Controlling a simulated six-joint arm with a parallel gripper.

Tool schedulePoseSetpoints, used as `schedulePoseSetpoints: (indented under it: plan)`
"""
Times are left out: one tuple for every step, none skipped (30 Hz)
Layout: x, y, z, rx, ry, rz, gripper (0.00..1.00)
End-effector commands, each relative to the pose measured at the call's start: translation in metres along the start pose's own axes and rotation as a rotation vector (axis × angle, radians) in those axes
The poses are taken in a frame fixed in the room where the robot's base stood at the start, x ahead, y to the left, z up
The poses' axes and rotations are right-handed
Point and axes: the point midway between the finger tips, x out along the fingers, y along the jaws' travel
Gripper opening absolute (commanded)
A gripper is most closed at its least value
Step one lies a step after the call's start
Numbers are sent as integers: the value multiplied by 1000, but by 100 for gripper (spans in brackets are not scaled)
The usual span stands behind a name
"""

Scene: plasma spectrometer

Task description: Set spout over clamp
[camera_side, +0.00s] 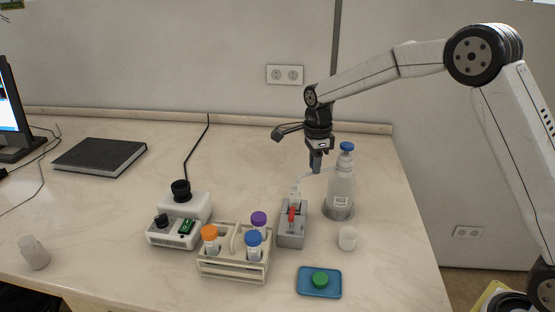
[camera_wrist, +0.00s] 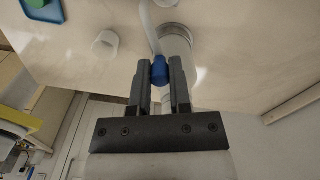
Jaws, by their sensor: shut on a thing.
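A clear bottle (camera_side: 341,188) with a blue cap (camera_side: 347,147) stands upright on the bench. Its thin pale spout (camera_side: 305,175) reaches left from the bottle, its end above the grey clamp (camera_side: 291,233), which has a red part. My gripper (camera_side: 316,168) points down left of the bottle, shut on the spout. In the wrist view my gripper (camera_wrist: 160,72) has a blue piece between its fingers. The pale spout (camera_wrist: 150,28) runs up from there, beside the bottle (camera_wrist: 175,38). The grip itself is partly hidden by the fingers.
A small white cup (camera_side: 348,239) stands in front of the bottle. A blue tray (camera_side: 308,291) with a green cap lies at the front. Left of the clamp are a rack (camera_side: 232,272) of capped tubes and a white device (camera_side: 185,206).

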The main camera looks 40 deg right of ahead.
Motion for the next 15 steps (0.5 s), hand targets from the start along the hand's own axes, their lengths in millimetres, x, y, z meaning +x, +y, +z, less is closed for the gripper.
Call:
schedulePoseSetpoints:
  plan:
    - [-1, -4, 1, 27, -2, -3, 0]
    - [-1, -5, 1, 43, -2, -3, 0]
    - [-1, -7, 1, 63, -2, -3, 0]
    - [-1, -8, 1, 75, -2, -3, 0]
    - [-1, -9, 1, 87, -2, -3, 0]
    - [-1, -10, 1, 100, -1, -3, 0]
    - [-1, -11, 1, 108, -1, -2, 0]
    - [-1, -11, 1, 116, -1, -2, 0]
    - [-1, -12, 1, 124, -1, -2, 0]
    - [-1, -12, 1, 129, -1, -2, 0]
    - [-1, -12, 1, 133, -1, -2, 0]
    - [-1, -13, 1, 136, -1, -2, 0]
    - [-1, -13, 1, 138, -1, -2, 0]
    - [-1, -13, 1, 139, -1, -3, 0]
    - [-1, -13, 1, 140, -2, -3, 0]
